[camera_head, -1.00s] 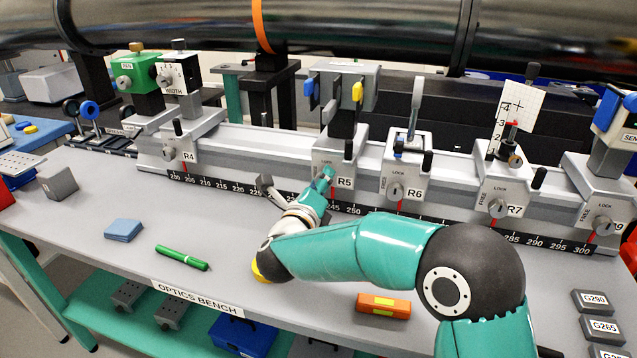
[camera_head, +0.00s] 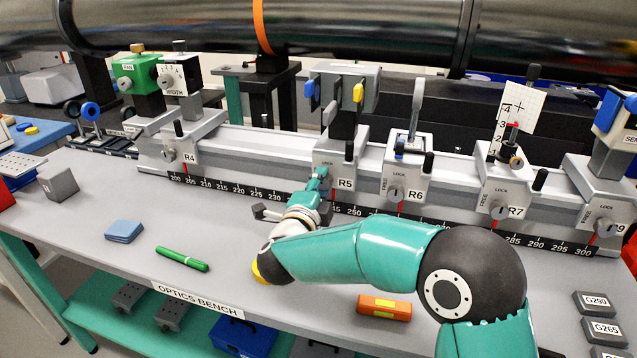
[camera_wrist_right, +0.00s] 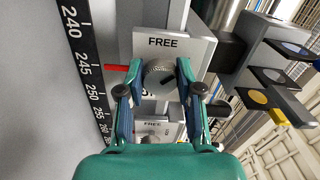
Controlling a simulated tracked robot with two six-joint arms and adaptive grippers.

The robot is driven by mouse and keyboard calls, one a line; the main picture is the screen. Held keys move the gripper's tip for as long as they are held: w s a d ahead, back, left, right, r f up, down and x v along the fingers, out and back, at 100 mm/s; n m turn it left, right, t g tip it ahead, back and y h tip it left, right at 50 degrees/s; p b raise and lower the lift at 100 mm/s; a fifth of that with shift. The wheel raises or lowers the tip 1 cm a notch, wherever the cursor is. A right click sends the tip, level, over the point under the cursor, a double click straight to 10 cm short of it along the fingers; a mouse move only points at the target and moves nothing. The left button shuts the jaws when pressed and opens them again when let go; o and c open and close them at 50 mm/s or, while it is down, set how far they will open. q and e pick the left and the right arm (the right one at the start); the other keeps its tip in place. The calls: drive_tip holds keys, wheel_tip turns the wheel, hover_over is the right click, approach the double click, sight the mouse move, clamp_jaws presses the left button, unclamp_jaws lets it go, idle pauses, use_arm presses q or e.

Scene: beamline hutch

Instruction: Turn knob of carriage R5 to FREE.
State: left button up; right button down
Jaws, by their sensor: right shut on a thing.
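Carriage R5 (camera_head: 350,150) stands on the rail near the 245 to 250 scale marks. Its knob (camera_wrist_right: 158,77) is round and grey with a dark mark, beside the word FREE in the right wrist view. My right gripper (camera_wrist_right: 160,78) is shut on this knob, one finger on each side. The dark mark points away from FREE, toward the right of that view. In the head view my right gripper (camera_head: 322,178) hides the knob. My left gripper is not in view.
Carriage R6 (camera_head: 407,165) stands close to the right, with R7 (camera_head: 503,180) beyond it. Carriage R4 (camera_head: 190,150) is to the left. A green pen (camera_head: 182,259), blue pad (camera_head: 124,231) and orange block (camera_head: 384,307) lie on the bench.

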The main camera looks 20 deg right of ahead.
drive_tip(key=n+p, duration=0.1)
drive_tip(key=n, duration=0.3)
drive_tip(key=shift+f+n+p, duration=0.2)
drive_tip(key=shift+n+p, duration=0.15)
drive_tip(key=shift+n, duration=0.05)
drive_tip(key=n+p, duration=0.2)
drive_tip(key=n, duration=0.2)
drive_tip(key=shift+f, duration=0.1)
drive_tip(key=shift+n, duration=0.3)
drive_tip(key=c, duration=0.7)
unclamp_jaws()
drive_tip(key=shift+c, duration=0.2)
drive_tip(key=shift+r, duration=0.25)
wheel_tip(320, 180, up, 10)
drive_tip(key=shift+f, duration=0.2)
